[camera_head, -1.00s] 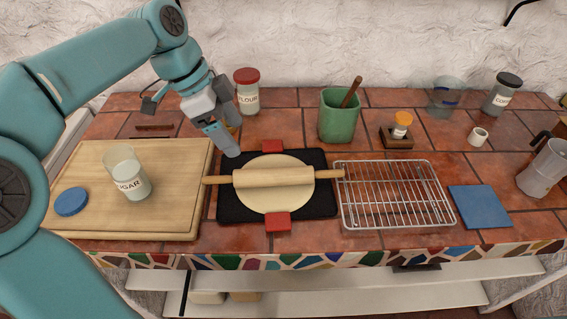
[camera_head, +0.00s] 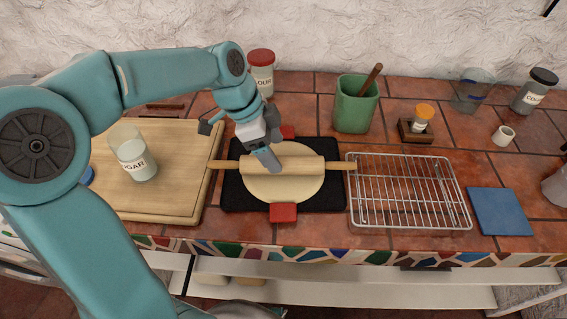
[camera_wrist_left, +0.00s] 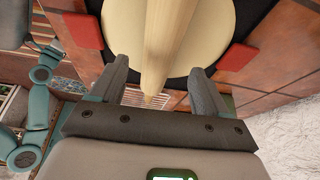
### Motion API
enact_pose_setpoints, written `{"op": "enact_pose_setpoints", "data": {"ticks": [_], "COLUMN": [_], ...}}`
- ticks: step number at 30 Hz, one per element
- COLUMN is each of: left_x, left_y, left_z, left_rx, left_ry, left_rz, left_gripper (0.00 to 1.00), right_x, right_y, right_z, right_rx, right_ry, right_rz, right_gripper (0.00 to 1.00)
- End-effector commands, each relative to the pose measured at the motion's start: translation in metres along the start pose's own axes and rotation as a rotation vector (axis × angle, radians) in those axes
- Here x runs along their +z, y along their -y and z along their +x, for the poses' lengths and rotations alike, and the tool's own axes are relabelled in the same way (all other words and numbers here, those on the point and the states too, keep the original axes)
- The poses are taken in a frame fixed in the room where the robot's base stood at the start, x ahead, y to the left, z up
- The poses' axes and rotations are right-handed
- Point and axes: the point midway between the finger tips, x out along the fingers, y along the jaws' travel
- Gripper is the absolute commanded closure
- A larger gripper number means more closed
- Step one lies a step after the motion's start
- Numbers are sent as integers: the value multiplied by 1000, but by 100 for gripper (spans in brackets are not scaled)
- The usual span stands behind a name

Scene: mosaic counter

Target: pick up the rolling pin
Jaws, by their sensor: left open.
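The wooden rolling pin (camera_head: 300,166) lies across a round of pale dough (camera_head: 285,190) on a black mat (camera_head: 237,195) with red grips. My left gripper (camera_head: 268,160) is over the left part of the pin's barrel in the head view and hides a bit of it. In the left wrist view the open fingers (camera_wrist_left: 155,90) stand on either side of the rolling pin (camera_wrist_left: 168,40), with gaps showing on both sides. I cannot tell how far above the pin the fingertips are.
A wooden board (camera_head: 175,205) with a sugar jar (camera_head: 134,155) is to the left. A wire rack (camera_head: 408,190) sits close to the pin's right handle. A flour jar (camera_head: 262,75) and a green crock (camera_head: 355,108) stand behind. A blue tile (camera_head: 498,210) lies at right.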

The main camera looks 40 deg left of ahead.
Motion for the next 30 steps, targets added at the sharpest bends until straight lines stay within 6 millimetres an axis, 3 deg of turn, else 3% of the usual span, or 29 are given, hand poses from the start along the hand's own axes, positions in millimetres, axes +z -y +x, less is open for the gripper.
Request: {"op": "enact_pose_setpoints", "data": {"ticks": [9, 17, 21, 24, 30], "left_x": [2, 2, 2, 2, 2], "left_y": [0, 1, 1, 1, 1], "left_z": [46, 48, 48, 48, 48], "left_rx": [4, 2, 2, 1, 1], "left_ry": [1, 0, 1, 0, 1], "left_rz": [0, 0, 0, 0, 0], "left_gripper": [24, 24, 70, 96, 96], "right_x": [0, 0, 0, 0, 0], "right_y": [0, 0, 0, 0, 0], "right_z": [-1, -1, -1, -1, -1], "right_rx": [0, 0, 0, 0, 0], "right_ry": [0, 0, 0, 0, 0], "right_rz": [0, 0, 0, 0, 0], "right_gripper": [57, 57, 57, 57, 57]}}
